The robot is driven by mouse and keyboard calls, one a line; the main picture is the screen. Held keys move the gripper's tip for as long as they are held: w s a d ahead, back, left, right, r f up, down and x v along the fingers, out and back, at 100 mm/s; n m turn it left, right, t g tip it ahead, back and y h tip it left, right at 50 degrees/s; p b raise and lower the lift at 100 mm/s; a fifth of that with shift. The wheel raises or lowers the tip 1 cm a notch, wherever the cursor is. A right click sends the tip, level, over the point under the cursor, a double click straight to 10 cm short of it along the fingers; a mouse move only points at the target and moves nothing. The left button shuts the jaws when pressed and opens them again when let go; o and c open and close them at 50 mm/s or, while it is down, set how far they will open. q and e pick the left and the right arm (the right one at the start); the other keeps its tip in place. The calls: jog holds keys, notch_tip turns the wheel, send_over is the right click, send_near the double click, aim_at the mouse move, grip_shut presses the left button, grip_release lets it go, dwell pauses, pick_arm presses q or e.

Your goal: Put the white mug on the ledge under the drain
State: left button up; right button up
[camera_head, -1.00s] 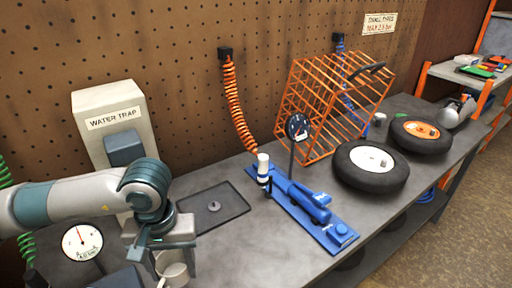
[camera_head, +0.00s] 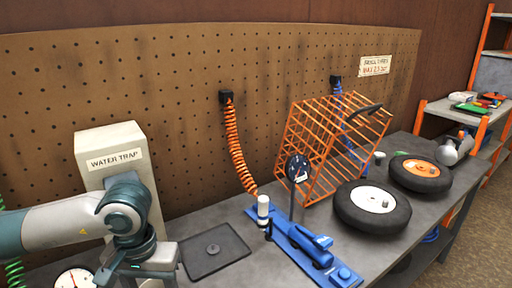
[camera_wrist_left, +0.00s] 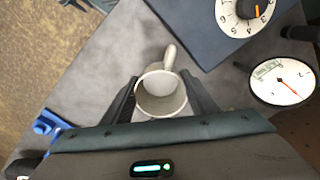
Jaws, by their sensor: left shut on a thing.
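The white mug (camera_wrist_left: 160,102) sits between the two dark fingers of my left gripper (camera_wrist_left: 160,80) in the left wrist view. The gripper is shut on it, and its handle points away from the wrist. In the head view my left gripper (camera_head: 140,274) is at the bottom edge, in front of the water trap (camera_head: 115,158), a pale box with a label. Only a sliver of the mug shows there. My arm covers the box's lower front, so the drain and the ledge cannot be made out. My right gripper is not in view.
A dark tray (camera_head: 214,250) lies on the grey bench right of my gripper. A dial gauge (camera_head: 75,279) stands at lower left. A blue tool (camera_head: 300,243), an orange cage (camera_head: 330,140) and two wheels (camera_head: 372,206) stand farther right. A pegboard (camera_head: 190,90) backs the bench.

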pick_arm(q)
notch_tip(320, 180, up, 3)
jog(key=shift+r, duration=0.2)
notch_tip(320, 180, down, 6)
jog(key=shift+f, duration=0.35)
notch_tip(320, 180, up, 7)
jog(key=shift+f, duration=0.2)
notch_tip(320, 180, down, 7)
jog(key=shift+r, duration=0.2)
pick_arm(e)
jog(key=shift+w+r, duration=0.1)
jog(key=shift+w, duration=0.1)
pick_arm(q)
jog(key=shift+r, duration=0.1)
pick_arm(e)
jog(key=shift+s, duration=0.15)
